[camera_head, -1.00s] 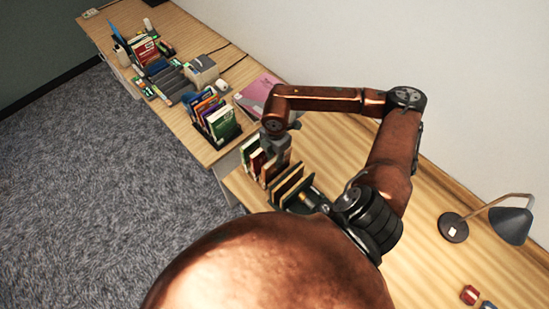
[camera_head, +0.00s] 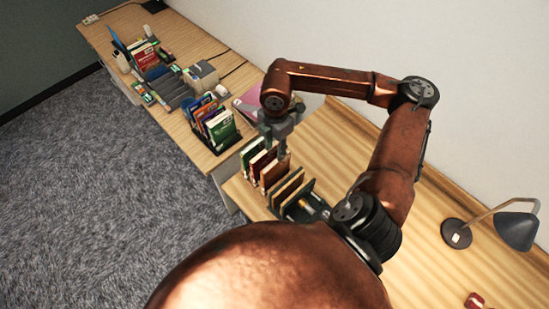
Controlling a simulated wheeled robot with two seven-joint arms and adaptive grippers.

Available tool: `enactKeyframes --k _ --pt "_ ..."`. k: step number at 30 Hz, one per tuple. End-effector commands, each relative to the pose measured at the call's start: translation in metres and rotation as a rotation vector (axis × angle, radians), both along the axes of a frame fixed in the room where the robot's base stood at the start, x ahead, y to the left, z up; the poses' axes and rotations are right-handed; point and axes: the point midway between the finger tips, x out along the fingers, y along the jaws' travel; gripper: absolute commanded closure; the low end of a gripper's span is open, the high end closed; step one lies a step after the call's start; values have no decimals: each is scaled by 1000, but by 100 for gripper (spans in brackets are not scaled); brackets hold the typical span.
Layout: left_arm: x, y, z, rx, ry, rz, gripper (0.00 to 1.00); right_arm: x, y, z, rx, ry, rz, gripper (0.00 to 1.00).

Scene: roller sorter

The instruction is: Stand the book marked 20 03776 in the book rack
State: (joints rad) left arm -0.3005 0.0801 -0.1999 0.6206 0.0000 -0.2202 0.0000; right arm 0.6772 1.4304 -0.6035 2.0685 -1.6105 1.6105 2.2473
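Several books in green, dark red and tan stand in a dark book rack (camera_head: 318,209) on the near table. No marking 20 03776 can be read, so I cannot tell which book bears it. My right gripper (camera_head: 276,153) points down just above the dark red books (camera_head: 272,171) in this row. Its fingers look parted, with no book visibly lifted between them. The fingertips are small, and I cannot tell whether they touch a book top. My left gripper is not in view.
A second holder with colourful books (camera_head: 216,128) stands at the end of the adjoining desk, near a pink folder (camera_head: 246,101). Grey trays and more books lie farther back. A desk lamp (camera_head: 517,231) stands at right. The table middle is clear.

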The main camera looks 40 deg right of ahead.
Motion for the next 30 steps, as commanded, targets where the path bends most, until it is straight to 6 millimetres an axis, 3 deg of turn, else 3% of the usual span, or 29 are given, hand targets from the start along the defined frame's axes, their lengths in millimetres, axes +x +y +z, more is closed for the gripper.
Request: enactKeyframes --k 7,24,30 --pt "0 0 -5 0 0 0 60 0 -1 21 -1 0 -1 69" --pt "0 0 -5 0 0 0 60 0 0 23 0 0 -1 69" --pt "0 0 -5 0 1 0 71 0 0 23 -1 1 -1 69"
